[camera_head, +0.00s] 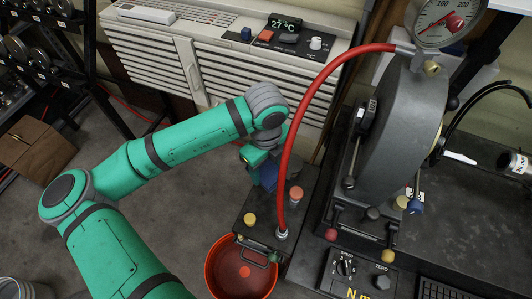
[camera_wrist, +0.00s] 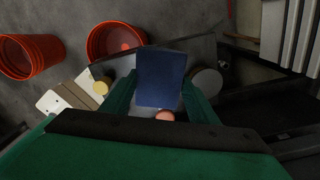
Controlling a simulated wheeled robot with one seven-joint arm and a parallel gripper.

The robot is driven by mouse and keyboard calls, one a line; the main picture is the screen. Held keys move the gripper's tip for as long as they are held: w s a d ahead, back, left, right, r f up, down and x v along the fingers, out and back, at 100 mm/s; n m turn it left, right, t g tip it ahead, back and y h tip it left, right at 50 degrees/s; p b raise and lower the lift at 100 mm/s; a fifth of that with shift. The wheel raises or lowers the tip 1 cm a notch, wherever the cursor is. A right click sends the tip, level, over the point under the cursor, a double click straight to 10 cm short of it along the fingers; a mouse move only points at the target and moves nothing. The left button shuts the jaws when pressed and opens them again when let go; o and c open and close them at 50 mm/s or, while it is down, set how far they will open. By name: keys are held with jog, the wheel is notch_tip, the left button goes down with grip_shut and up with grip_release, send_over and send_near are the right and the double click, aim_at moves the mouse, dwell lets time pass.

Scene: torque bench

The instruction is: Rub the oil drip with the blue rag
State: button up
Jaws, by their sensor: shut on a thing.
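My gripper (camera_head: 256,160) is shut on the blue rag (camera_wrist: 160,78), which stands out between the two green fingers in the wrist view. In the head view the rag (camera_head: 268,175) is partly hidden by my wrist. The gripper and rag are over the back left end of a dark pump box (camera_head: 262,215) with yellow and orange knobs. I cannot tell whether the rag touches the box. I cannot make out the oil drip in either view; the rag and gripper may hide it.
An orange bucket (camera_head: 214,279) stands at the box's front; a second orange bucket (camera_wrist: 28,57) shows in the wrist view. A red hose (camera_head: 287,140) arches from the box to a gauge (camera_head: 443,20). A large grey wheel-like body (camera_head: 405,125) stands right. A heater (camera_head: 215,50) stands behind.

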aim_at(280, 191)
jog(key=shift+w+f, duration=0.1)
jog(key=shift+f, duration=2.95)
jog(key=shift+f, duration=1.05)
jog(key=shift+s+d, duration=0.3)
jog(key=shift+d, duration=0.4)
jog(key=shift+s+d, duration=0.35)
jog(key=shift+d, duration=0.35)
jog(key=shift+s+d, duration=0.3)
jog(key=shift+d, duration=0.4)
jog(key=shift+w+a+r, duration=0.1)
jog(key=shift+w+a, duration=0.2)
jog(key=shift+a, duration=0.4)
jog(key=shift+w+a+f, duration=0.1)
jog(key=shift+w+a, duration=0.15)
jog(key=shift+a, duration=0.4)
jog(key=shift+w+a+r, duration=0.1)
jog(key=shift+w+a, duration=0.2)
jog(key=shift+a, duration=0.4)
jog(key=shift+w+r, duration=0.1)
jog(key=shift+r, duration=0.05)
jog(key=shift+r, duration=2.9)
